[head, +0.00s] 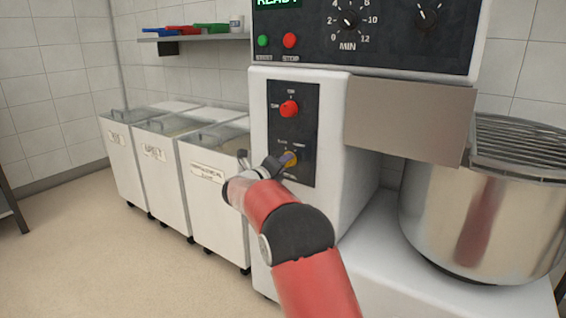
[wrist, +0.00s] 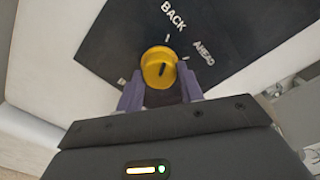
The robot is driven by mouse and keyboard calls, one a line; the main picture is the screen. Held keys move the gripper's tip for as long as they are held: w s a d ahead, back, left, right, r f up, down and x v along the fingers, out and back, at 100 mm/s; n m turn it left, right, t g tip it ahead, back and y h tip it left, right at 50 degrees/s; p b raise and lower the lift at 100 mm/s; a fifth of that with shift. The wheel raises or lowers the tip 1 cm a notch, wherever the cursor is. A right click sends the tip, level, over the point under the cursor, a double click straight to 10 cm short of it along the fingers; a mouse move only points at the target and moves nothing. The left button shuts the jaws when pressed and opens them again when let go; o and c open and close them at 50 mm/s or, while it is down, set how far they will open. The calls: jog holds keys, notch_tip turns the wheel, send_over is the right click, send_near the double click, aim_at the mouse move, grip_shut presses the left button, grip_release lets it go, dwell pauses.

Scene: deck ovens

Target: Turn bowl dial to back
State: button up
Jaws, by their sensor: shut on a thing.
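The yellow bowl dial (wrist: 158,66) sits on a black panel (wrist: 120,45) on the front of the white mixer. In the wrist view, the words BACK and AHEAD are printed above it and to its upper right. A short dark mark shows on the dial's face; I cannot tell surely which label it points to. In the head view, the dial (head: 291,157) is partly hidden by my gripper (head: 276,163). My gripper (wrist: 160,84) is shut on the dial, with one purple-grey finger on each side of it.
A red knob (head: 289,109) is above the dial on the same panel. Green and red buttons (head: 289,40) and a minute dial (head: 348,20) are higher up. A steel bowl (head: 480,220) stands at right. White bins (head: 215,190) stand at left, with open floor before them.

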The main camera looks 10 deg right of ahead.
dwell(0.4)
jog(key=o, duration=1)
jog(key=v, duration=0.8)
jog(key=shift+b, duration=0.4)
jog(key=shift+d+r+n, duration=0.1)
jog(key=shift+n, duration=0.2)
